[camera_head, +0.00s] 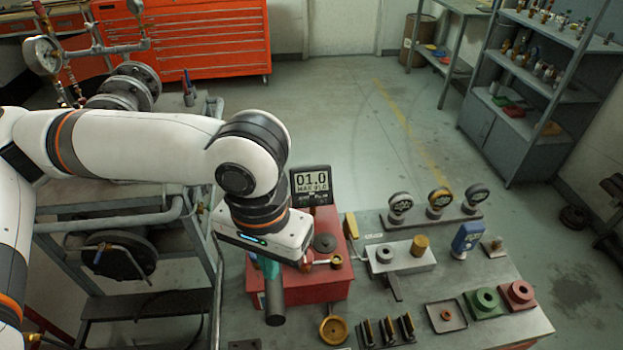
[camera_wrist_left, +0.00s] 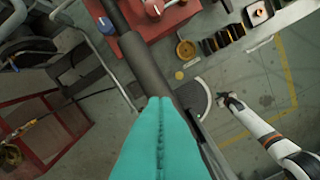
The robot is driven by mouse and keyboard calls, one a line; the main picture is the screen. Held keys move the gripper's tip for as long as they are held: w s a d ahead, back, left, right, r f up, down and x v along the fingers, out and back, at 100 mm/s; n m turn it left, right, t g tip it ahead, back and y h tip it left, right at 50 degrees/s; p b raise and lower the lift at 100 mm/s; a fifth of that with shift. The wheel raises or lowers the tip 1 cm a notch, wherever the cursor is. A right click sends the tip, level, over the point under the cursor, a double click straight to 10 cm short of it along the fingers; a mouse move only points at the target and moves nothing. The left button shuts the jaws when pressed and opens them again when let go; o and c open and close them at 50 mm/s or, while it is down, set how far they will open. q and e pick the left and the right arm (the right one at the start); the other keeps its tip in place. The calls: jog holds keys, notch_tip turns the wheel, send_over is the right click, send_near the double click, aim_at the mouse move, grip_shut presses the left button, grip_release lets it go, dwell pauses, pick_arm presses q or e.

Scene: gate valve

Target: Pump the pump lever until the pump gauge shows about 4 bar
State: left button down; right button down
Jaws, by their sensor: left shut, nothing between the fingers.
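The pump lever ends in a thick dark grey grip (camera_head: 274,305), which slants away from the red pump body (camera_head: 322,287) over the bench. My left gripper (camera_head: 268,268) has teal fingers and is shut and empty. Its fingers overlap the lever in the head view; I cannot tell if they touch. In the left wrist view the shut fingers (camera_wrist_left: 160,104) cover part of the lever (camera_wrist_left: 143,55). The pump gauge (camera_head: 311,183) is a dark digital display reading 01.0, with MAX 01.0 below. My right gripper (camera_wrist_left: 228,102) shows small in the left wrist view; its jaws are unclear.
The metal bench (camera_head: 408,305) holds several dial gauges at the back, a blue meter (camera_head: 467,237), a yellow round cup (camera_head: 333,329), black slotted blocks and green and red blocks. A pipe rig stands left. Open floor lies behind.

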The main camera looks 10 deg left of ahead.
pick_arm(q)
notch_tip(320, 180, down, 15)
jog(key=b, duration=0.6)
jog(key=shift+r+b, duration=0.15)
jog(key=shift+b, duration=0.2)
notch_tip(320, 180, up, 13)
jog(key=p, duration=1.5)
jog(key=shift+p, duration=0.35)
jog(key=shift+f, duration=0.3)
